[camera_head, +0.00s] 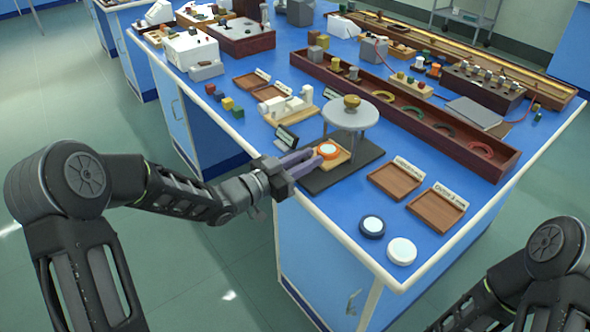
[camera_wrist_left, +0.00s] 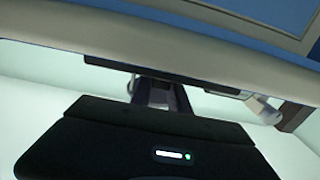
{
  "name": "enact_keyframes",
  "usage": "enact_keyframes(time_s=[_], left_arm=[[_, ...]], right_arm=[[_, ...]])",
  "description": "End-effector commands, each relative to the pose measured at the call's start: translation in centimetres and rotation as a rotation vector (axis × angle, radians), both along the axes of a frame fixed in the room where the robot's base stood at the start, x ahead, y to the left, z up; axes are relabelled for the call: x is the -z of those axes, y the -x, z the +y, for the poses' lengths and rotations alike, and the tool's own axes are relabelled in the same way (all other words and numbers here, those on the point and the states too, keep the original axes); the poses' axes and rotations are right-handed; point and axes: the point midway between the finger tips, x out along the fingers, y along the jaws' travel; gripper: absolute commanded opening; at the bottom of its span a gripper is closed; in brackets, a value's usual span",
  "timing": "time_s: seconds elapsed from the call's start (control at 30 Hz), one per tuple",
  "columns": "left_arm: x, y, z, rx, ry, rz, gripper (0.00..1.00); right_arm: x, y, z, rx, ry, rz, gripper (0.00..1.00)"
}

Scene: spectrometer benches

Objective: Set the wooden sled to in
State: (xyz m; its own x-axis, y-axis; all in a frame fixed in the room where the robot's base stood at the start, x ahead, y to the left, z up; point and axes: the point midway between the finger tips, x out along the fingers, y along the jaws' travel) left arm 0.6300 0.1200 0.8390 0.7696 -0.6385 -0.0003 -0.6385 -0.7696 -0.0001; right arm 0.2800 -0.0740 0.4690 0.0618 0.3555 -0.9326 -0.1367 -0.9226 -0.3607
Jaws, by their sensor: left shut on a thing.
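The wooden sled (camera_head: 342,158) is a small pale wooden piece on a dark base plate (camera_head: 362,166). An orange-rimmed disc with a white top (camera_head: 328,150) sits on it. The sled lies at the front left of a round grey table on legs (camera_head: 351,116), which has a brass knob on top. My left gripper (camera_head: 312,160) reaches in from the left, low over the bench edge, and is shut on the sled's near side. The fingers hide the exact contact. The left wrist view shows my dark gripper body and pale surfaces, not the sled clearly. My right gripper is out of view.
A small dark sign (camera_head: 286,136) stands just behind my left gripper. Two empty wooden trays (camera_head: 436,208) and two round white-topped discs (camera_head: 401,251) lie to the right. A long wooden trough (camera_head: 425,122) runs behind. Blue bench top is clear around the discs.

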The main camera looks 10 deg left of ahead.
Motion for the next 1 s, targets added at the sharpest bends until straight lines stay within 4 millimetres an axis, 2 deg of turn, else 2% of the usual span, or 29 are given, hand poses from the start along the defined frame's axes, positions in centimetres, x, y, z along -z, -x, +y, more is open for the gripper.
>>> enact_keyframes(time_s=[0.03, 0.17, 0.47, 0.5, 0.7, 0.73, 1.0], left_arm=[[0.4, -0.9, -0.8, 0.002, -0.001, -0.005, 0.00], [0.2, -2.2, -1.8, 0.000, 0.001, -0.002, 0.00], [0.0, -2.3, -1.9, -0.001, -0.001, 0.001, 0.00], [0.0, -2.3, -1.9, -0.001, -0.001, 0.001, 0.25], [0.0, -2.3, -1.9, -0.001, 0.000, 0.000, 0.41], [0.0, -2.3, -1.9, -0.001, 0.000, 0.000, 0.44], [0.0, -2.2, -1.9, -0.001, 0.000, 0.000, 0.44]], right_arm=[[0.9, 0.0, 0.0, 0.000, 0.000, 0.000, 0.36], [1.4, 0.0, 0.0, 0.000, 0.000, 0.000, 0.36], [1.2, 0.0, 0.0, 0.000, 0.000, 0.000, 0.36], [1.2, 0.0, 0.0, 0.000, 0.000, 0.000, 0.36], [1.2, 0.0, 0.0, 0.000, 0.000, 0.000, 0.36], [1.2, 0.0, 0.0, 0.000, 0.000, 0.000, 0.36], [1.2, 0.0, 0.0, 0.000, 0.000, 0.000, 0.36]])
